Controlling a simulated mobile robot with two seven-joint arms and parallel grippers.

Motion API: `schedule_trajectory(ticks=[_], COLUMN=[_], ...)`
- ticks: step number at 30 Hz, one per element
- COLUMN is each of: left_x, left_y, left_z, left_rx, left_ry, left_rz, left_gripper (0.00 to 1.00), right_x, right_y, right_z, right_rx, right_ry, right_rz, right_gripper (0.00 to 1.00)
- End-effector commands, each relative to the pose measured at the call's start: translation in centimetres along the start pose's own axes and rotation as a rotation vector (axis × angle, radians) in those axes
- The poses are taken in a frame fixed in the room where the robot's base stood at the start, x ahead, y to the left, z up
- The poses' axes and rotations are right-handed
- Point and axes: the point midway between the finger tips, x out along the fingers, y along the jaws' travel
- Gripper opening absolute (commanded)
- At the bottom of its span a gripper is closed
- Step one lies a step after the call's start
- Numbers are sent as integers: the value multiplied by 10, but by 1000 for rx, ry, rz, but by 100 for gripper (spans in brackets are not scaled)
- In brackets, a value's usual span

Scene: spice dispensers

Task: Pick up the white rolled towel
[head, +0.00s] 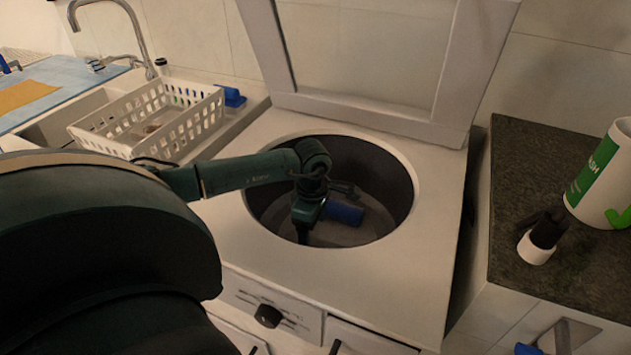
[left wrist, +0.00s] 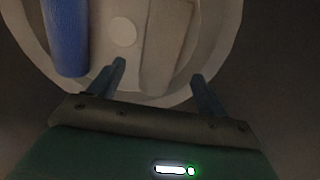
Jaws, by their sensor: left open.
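My left gripper (head: 304,236) reaches down into a round, dark tub (head: 392,185) in a white-topped appliance. In the left wrist view the gripper (left wrist: 158,77) is open, with its two blue fingers apart. A pale, off-white roll-like shape (left wrist: 170,42), likely the white rolled towel, lies between and beyond the fingers. No grip on it shows. I cannot make it out clearly in the head view. A blue roll (head: 344,212) lies to the right of the gripper in the head view. The blue roll (left wrist: 67,38) is at the upper left in the wrist view. My right gripper is not in view.
The tub's rim surrounds my left arm. A raised lid frame (head: 375,112) stands behind it. A white basket (head: 150,120) and a faucet (head: 135,30) are at the left. A dark countertop (head: 525,190) at the right holds a white-and-green container (head: 603,175).

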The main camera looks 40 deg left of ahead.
Motion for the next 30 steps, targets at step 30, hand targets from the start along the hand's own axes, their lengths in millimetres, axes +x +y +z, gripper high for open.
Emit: schedule_trajectory(ticks=[30], left_x=[70], left_y=[0], left_z=[4], left_rx=[0], left_ry=[-3], left_rz=[1], left_gripper=[66], right_x=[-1], right_y=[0], right_z=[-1], right_rx=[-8], right_ry=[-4], right_rz=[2], right_gripper=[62])
